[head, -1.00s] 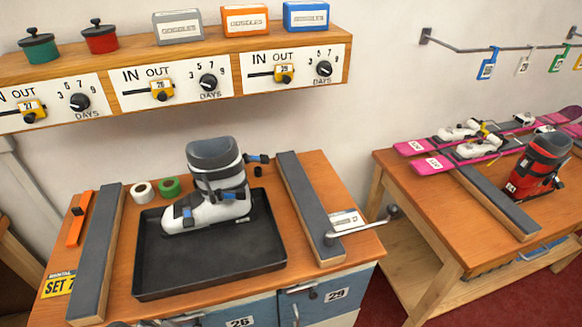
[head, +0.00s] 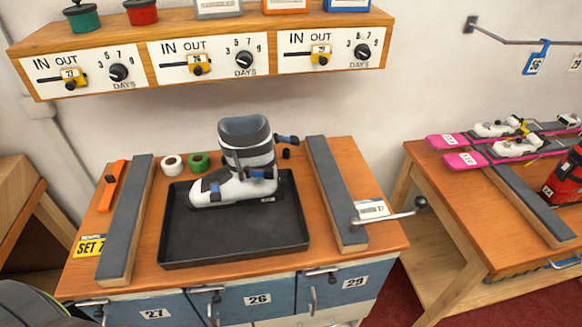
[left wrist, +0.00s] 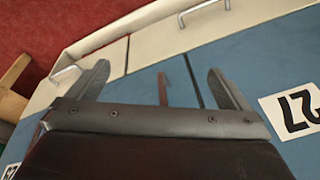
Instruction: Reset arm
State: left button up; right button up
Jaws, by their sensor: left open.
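In the left wrist view my left gripper (left wrist: 160,78) is open, its two dark fingers spread apart. Nothing is seen held between them. Beyond the fingers are blue drawer fronts, with an upside-down 27 label (left wrist: 298,110) at the right. In the head view the left gripper does not show; only a dark rounded part of mine shows in the lower left corner. My right gripper is in neither view. A white and grey ski boot (head: 240,180) stands upright in a black tray (head: 235,250) on the bench.
Grey padded bars (head: 125,220) and (head: 335,190) flank the tray. A lever handle (head: 400,212) sticks out at the bench's right. Numbered blue drawers (head: 255,298) are below. A dial shelf (head: 210,85) hangs above. Pink skis (head: 490,158) lie on the right table.

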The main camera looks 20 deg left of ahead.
pick_arm(q)
jog(key=s+d+f+g, duration=0.1)
jog(key=s+f, duration=1.4)
jog(key=f, duration=0.2)
jog(key=shift+s+d, duration=0.2)
jog(key=shift+f, duration=0.1)
dwell(0.3)
